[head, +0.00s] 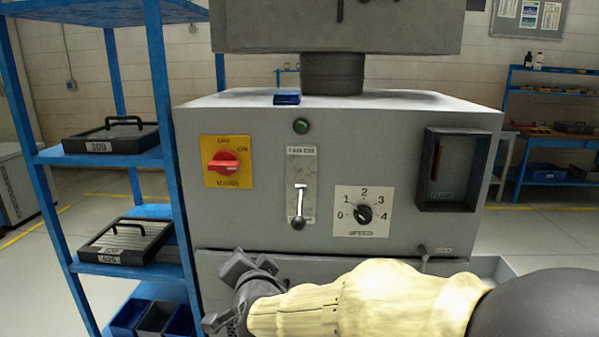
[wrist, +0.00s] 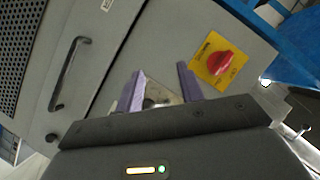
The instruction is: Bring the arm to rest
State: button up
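My gripper (head: 250,262) is in front of the lower part of the grey machine cabinet (head: 390,125), at the bottom of the head view. My arm, in a pale yellow sleeve, reaches in from the lower right. In the wrist view my gripper (wrist: 160,69) has its two purple-grey fingers apart, with nothing seen held between them. The red rotary switch (head: 224,163) on its yellow plate is above and left of the gripper; it also shows right of the fingers in the wrist view (wrist: 217,63). Whether the gripper touches the cabinet cannot be told.
A lever (head: 299,208) with a dark knob, a numbered dial (head: 364,213) and a dark recessed box (head: 453,170) are on the cabinet front. A blue shelf rack (head: 166,150) with handled cases stands close at left. A black handle (wrist: 67,75) shows in the wrist view.

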jog(key=s+d+f+n+g+h, duration=0.1)
jog(key=s+d+f+n+g, duration=0.15)
jog(key=d+f, duration=0.45)
jog(key=s+d+f+n+g+h, duration=0.1)
jog(key=s+d+f+n+g, duration=0.1)
jog(key=d+f+g, duration=0.35)
jog(key=s+d+f+n+g+h, duration=0.1)
jog(key=s+d+f+g, duration=0.1)
jog(key=s+d+f, duration=0.3)
jog(key=s+d+f+n+g+h, duration=0.1)
jog(key=s+d+f, duration=0.2)
jog(key=s+d, duration=0.3)
notch_tip(320, 180, up, 19)
jog(key=w+d+p, duration=0.1)
jog(key=p, duration=1.7)
jog(key=shift+d+f+g, duration=0.15)
jog(key=shift+g, duration=0.15)
jog(key=shift+c, duration=0.2)
